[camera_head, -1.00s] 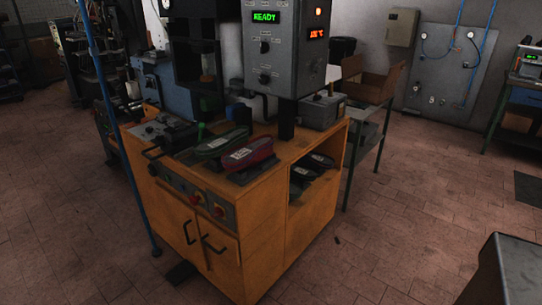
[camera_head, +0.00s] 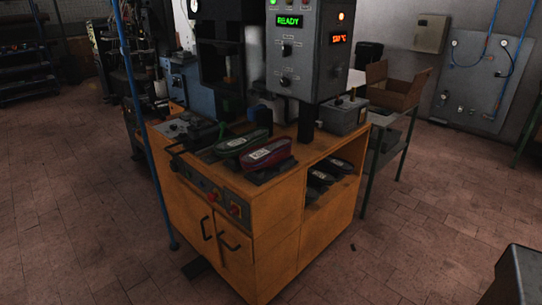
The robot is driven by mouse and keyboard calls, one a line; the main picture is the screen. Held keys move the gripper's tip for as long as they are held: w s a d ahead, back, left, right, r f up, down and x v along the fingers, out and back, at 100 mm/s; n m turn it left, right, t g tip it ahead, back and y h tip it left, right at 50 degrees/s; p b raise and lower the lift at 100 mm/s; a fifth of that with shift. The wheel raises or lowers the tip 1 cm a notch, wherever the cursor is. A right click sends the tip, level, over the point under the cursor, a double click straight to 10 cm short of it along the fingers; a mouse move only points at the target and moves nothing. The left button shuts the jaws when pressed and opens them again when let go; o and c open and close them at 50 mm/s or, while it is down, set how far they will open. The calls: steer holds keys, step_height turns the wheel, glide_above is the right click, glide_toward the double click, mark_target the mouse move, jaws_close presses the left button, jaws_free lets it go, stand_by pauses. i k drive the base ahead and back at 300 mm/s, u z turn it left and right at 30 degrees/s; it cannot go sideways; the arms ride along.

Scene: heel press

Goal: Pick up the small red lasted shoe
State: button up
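The small red lasted shoe (camera_head: 267,154) lies on top of the orange cabinet (camera_head: 275,222), near its front right edge. It is dark red with a pale label on its upper side. A green shoe (camera_head: 241,143) lies beside it on the left, also with a pale label. Both rest on a dark surface on the cabinet top. My gripper is not in view, so its state does not show.
A grey control box (camera_head: 308,48) with a green READY display stands over the cabinet. Dark shoes (camera_head: 325,176) sit in the open side shelf. A blue pole (camera_head: 137,125) rises at the front left. Floor (camera_head: 400,235) to the right is largely clear.

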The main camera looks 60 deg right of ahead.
mark_target(272, 154)
steer(key=u, duration=0.05)
steer(key=i, duration=0.95)
steer(key=z, duration=0.05)
